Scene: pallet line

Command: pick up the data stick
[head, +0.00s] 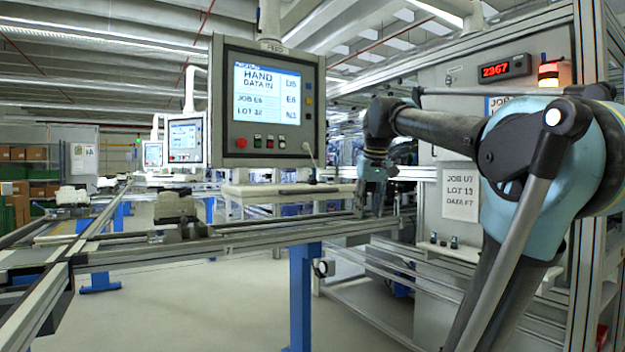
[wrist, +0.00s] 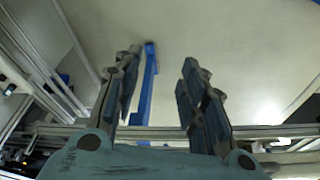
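I cannot pick out the data stick for sure in either view. My gripper (head: 372,208) hangs pointing down, to the left of that ledge in the picture and near the far end of the rail. In the wrist view my gripper (wrist: 160,58) is open, its two dark fingers well apart. Nothing is between the fingers but the view of the floor and a blue post.
A screen panel (head: 273,150) reading "HAND DATA IN" hangs left of my arm, above a pale shelf (head: 285,189). A metal conveyor rail (head: 190,247) on a blue post (head: 301,295) crosses below. A machine cabinet with a job sheet (head: 461,194) stands right. The floor (head: 190,310) is clear.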

